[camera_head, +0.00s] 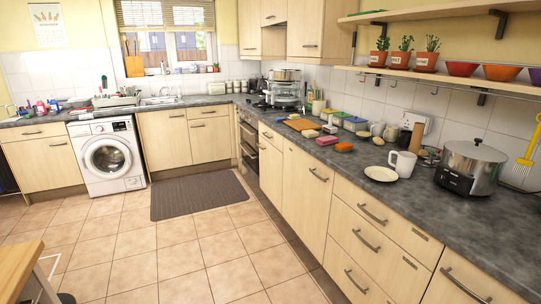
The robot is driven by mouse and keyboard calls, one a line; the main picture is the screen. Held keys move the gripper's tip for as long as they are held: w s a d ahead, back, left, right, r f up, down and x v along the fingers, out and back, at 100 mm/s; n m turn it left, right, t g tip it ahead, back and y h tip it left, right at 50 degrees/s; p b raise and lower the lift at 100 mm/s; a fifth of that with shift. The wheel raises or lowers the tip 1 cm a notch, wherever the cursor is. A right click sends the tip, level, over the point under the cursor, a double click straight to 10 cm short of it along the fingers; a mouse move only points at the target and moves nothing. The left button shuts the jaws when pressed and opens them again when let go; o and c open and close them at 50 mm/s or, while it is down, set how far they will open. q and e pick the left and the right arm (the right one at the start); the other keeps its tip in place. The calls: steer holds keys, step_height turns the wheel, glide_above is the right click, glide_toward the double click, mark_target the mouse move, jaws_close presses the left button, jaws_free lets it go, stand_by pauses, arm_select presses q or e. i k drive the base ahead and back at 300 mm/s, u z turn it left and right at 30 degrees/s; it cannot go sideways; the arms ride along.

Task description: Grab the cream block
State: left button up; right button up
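A small cream block (310,133) appears to lie on the grey worktop at the right, just in front of an orange-brown board (301,124). It is small in the camera_head view, so its exact shape is hard to tell. A pink block (326,140) lies beside it, a little nearer. An orange piece (343,147) lies to the right of the pink one. Neither of my grippers shows in this view.
A cream plate (381,174), a white mug (403,164) and a large steel cooker (470,166) stand on the nearer worktop (487,222). Several lidded tubs stand behind the blocks. The tiled floor (190,242) is largely clear, with a dark mat (198,195). A wooden table corner (18,268) is at lower left.

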mark_target(309, 134)
steer(key=i, duration=3.4)
steer(key=z, duration=1.65)
